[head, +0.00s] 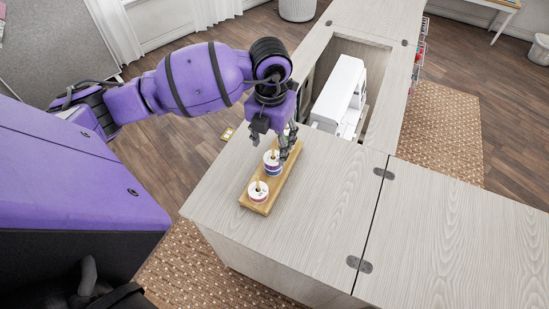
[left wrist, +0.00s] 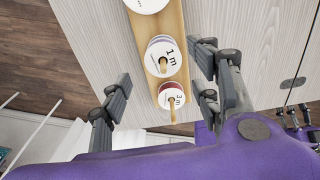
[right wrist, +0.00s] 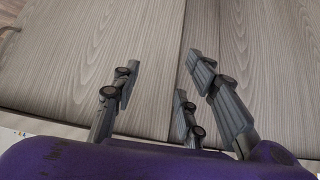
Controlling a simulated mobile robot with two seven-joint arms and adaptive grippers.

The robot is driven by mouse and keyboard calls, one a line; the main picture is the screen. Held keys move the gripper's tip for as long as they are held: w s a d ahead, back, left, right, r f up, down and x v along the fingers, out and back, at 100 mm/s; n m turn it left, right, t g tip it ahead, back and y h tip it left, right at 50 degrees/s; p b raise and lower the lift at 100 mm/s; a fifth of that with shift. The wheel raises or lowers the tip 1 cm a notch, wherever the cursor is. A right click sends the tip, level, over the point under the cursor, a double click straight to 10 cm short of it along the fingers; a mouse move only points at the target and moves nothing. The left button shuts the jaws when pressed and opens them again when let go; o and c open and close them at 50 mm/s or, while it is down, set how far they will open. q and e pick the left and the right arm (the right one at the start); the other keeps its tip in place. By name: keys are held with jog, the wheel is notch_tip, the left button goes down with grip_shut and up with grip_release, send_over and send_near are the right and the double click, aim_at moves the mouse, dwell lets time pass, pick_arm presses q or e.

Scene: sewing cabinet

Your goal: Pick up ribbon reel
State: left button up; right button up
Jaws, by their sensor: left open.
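A long wooden holder (head: 262,205) lies on the pale cabinet top and carries ribbon reels on pegs. In the head view a white-topped reel (head: 258,191) sits at its near end, with a blue-and-white reel (head: 271,161) behind it. The far end is partly hidden by my left gripper (head: 284,149). In the left wrist view the reels marked "1 m" (left wrist: 161,58) and "3 m" (left wrist: 171,97) show, plus a cropped third reel (left wrist: 147,4). My left gripper's fingers are apart on either side of the holder, empty. My right gripper (right wrist: 161,62) is open and empty, facing bare wood.
The cabinet top (head: 330,200) right of the holder is clear. A white sewing machine (head: 341,92) sits in a recess behind. Dark hinges (head: 359,264) lie along the seam with the right-hand leaf (head: 455,230). The holder is close to the cabinet's left edge.

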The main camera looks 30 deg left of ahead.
aim_at(271, 155)
pick_arm(q)
notch_tip(271, 155, down, 6)
jog(key=shift+w+r, duration=0.15)
jog(key=c, duration=1.1)
